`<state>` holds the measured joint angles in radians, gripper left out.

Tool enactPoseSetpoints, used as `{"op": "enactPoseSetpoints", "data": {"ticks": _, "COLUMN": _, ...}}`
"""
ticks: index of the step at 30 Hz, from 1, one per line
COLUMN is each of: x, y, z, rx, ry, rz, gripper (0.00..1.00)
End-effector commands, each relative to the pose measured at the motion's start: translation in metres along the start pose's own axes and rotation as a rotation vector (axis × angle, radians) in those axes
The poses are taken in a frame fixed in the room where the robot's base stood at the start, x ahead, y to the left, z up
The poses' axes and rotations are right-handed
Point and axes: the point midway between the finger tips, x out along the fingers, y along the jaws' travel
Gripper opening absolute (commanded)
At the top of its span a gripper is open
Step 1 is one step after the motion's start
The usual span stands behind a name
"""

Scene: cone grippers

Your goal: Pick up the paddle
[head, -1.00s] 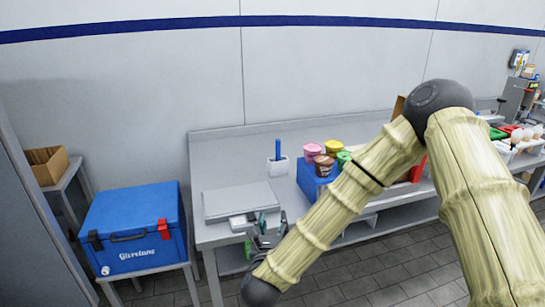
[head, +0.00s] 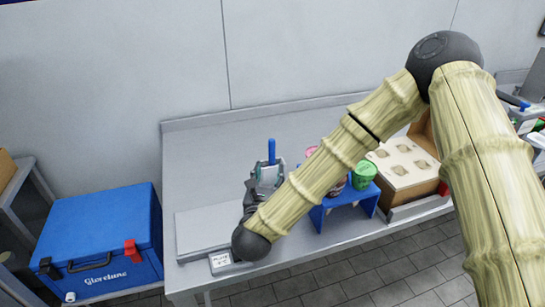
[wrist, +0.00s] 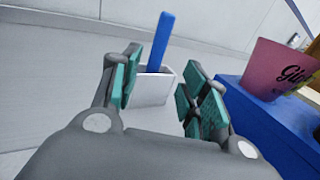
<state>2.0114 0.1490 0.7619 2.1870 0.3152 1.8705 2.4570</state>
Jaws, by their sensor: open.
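The paddle (head: 271,150) shows as a blue handle standing upright in a small white holder on the steel table. In the wrist view the blue handle (wrist: 160,42) leans slightly and rises out of the white holder (wrist: 152,90); its lower end is hidden inside. My gripper (head: 268,174) is close in front of the holder. In the wrist view my gripper (wrist: 160,88) is open, with one teal-padded finger on each side of the holder and the paddle above and between them. I cannot tell whether the fingers touch the holder.
A pink cup (wrist: 270,68) stands on the blue stand (wrist: 270,125) just right of my gripper. A green cup (head: 363,176) is there too. A tray with holes (head: 404,168) is further right. A flat scale (head: 195,225) lies left. A blue cooler (head: 100,240) stands beside the table.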

Motion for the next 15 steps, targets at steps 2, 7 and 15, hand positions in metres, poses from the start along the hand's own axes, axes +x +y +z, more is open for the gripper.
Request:
{"op": "enactPoseSetpoints", "data": {"ticks": 2, "x": 0.01, "y": 0.001, "z": 0.004, "rx": 0.0, "ry": -0.005, "rz": 0.001, "gripper": 0.44}}
{"op": "enactPoseSetpoints", "data": {"ticks": 7, "x": 0.038, "y": 0.002, "z": 0.0, "rx": -0.002, "ry": 0.003, "rz": 0.001, "gripper": 0.44}}
{"op": "enactPoseSetpoints", "data": {"ticks": 15, "x": 0.062, "y": 0.003, "z": -0.007, "rx": -0.003, "ry": 0.011, "rz": -0.001, "gripper": 0.44}}
